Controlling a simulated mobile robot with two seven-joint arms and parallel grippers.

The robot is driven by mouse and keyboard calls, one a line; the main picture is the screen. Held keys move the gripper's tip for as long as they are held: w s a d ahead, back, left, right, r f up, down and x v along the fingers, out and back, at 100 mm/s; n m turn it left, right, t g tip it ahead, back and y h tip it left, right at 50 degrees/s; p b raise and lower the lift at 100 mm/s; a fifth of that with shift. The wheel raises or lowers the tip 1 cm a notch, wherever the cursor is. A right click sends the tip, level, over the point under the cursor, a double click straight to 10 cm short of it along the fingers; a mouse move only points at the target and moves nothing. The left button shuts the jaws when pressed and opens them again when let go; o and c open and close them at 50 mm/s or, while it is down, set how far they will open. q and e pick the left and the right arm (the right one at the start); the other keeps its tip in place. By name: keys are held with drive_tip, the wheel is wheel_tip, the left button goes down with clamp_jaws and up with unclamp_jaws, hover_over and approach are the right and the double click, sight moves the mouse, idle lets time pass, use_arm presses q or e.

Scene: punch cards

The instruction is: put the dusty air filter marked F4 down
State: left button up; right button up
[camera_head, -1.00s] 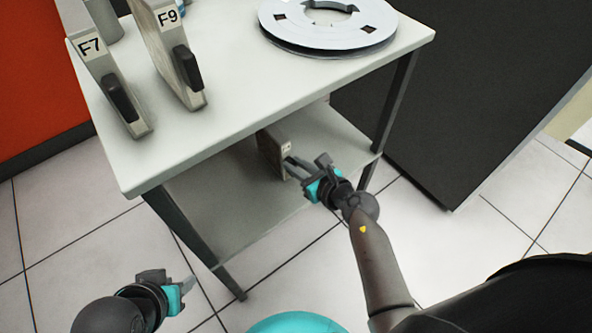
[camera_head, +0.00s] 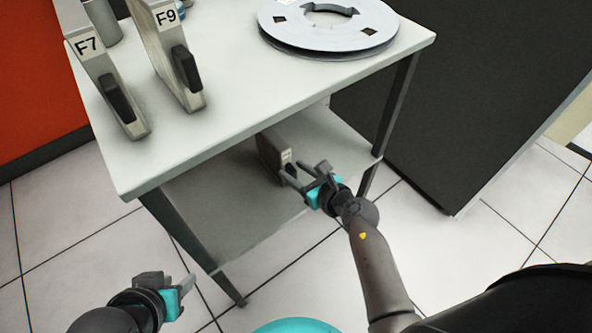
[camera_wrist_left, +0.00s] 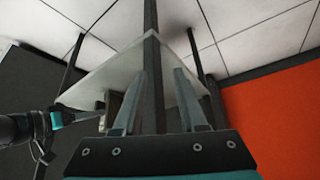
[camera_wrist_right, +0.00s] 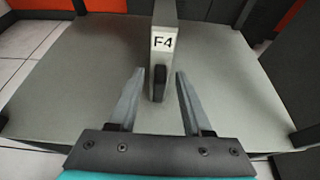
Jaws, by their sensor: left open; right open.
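The air filter marked F4 (camera_wrist_right: 163,43) stands upright on the lower shelf (camera_wrist_right: 80,75) of the table, its dark handle facing my right gripper in the right wrist view. In the head view the filter (camera_head: 270,154) shows under the tabletop, partly hidden by it. My right gripper (camera_wrist_right: 157,80) is open, its fingers to either side of the handle's near end and apart from it. In the head view the right gripper (camera_head: 303,172) is at the shelf's front. My left gripper (camera_head: 188,285) is open and empty, low in front of the table.
On the tabletop (camera_head: 230,90) stand filters F7 (camera_head: 100,75) and F9 (camera_head: 165,50), and a white tape reel (camera_head: 330,30) lies at the back right. A dark cabinet (camera_head: 460,110) stands to the right. The shelf around F4 is clear.

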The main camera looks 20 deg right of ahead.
use_arm(q)
drive_tip(key=shift+s, duration=0.1)
use_arm(e)
drive_tip(key=shift+r, duration=0.1)
drive_tip(key=shift+s+r, duration=0.1)
drive_tip(key=shift+s, duration=0.05)
drive_tip(key=p+v, duration=0.2)
drive_tip(key=v, duration=0.1)
drive_tip(key=shift+d+r, duration=0.1)
drive_tip(key=p+v, duration=0.2)
drive_tip(key=v, duration=0.6)
drive_tip(key=w+d+r+m+t+h, duration=0.3)
drive_tip(key=d+r+m+h, duration=0.25)
drive_tip(key=m, duration=0.65)
drive_tip(key=s+d+f+m+g+h, duration=0.2)
drive_tip(key=d+m+h, duration=0.15)
drive_tip(key=m, duration=0.85)
use_arm(q)
wheel_tip(320, 180, down, 7)
drive_tip(key=s+a+g, duration=0.1)
drive_tip(key=g, duration=0.1)
drive_tip(key=shift+s+y, duration=0.2)
drive_tip(key=shift+y, duration=0.1)
use_arm(e)
drive_tip(key=s+a+f+m+g+y, duration=0.4)
drive_tip(key=s+a+f+m+g, duration=0.6)
drive_tip(key=s+m, duration=0.2)
drive_tip(key=shift+s+a+m+y, duration=0.25)
drive_tip(key=shift+a+m+y, duration=0.15)
drive_tip(key=shift+m, duration=0.5)
